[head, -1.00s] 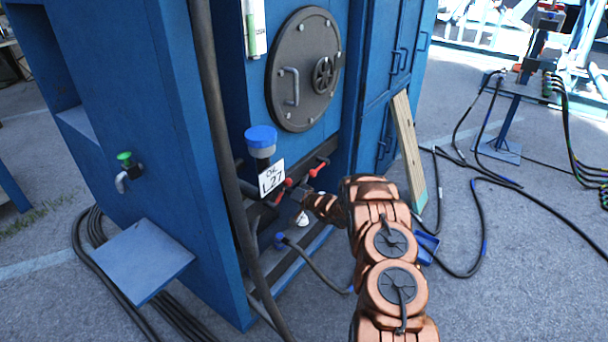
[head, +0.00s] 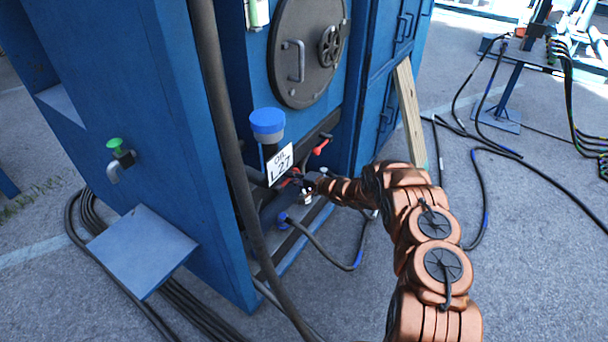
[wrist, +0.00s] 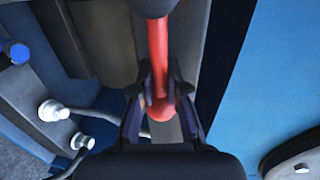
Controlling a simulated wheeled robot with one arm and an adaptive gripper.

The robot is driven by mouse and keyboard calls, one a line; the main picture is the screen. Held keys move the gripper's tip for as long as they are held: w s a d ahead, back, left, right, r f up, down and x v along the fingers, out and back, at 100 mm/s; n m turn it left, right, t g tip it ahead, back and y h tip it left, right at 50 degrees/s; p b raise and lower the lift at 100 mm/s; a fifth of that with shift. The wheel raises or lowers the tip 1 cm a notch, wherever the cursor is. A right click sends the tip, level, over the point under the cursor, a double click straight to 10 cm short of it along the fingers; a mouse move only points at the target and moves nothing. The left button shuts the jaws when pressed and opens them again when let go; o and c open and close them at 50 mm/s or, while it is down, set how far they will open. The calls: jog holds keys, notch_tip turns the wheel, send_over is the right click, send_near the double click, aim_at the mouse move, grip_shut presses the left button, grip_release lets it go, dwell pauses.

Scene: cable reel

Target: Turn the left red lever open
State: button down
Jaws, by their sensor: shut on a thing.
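The left red lever (head: 287,180) sits low on the blue machine, partly hidden behind the white "OIL L27" label and my gripper. In the wrist view the red lever (wrist: 157,55) runs down from the top to a rounded end between my fingers. My gripper (wrist: 160,108) is shut on the lever near that end, one dark finger on each side. In the head view my gripper (head: 304,184) reaches in from the right at the lever. The right red lever (head: 320,147) is further right and higher, apart from my gripper.
A blue-capped filler pipe (head: 267,125) stands just above the label (head: 280,164). A thick dark hose (head: 222,130) runs down in front at left. A blue-ended hose (head: 325,250) lies below. A wooden plank (head: 409,115) leans at right. Open pavement lies right of my arm.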

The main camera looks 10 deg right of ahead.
dwell(0.4)
jog(key=c, duration=1.2)
grip_release()
jog(key=shift+o, duration=0.2)
jog(key=shift+d, duration=0.1)
jog(key=v, duration=1.2)
jog(key=shift+w+r, duration=0.1)
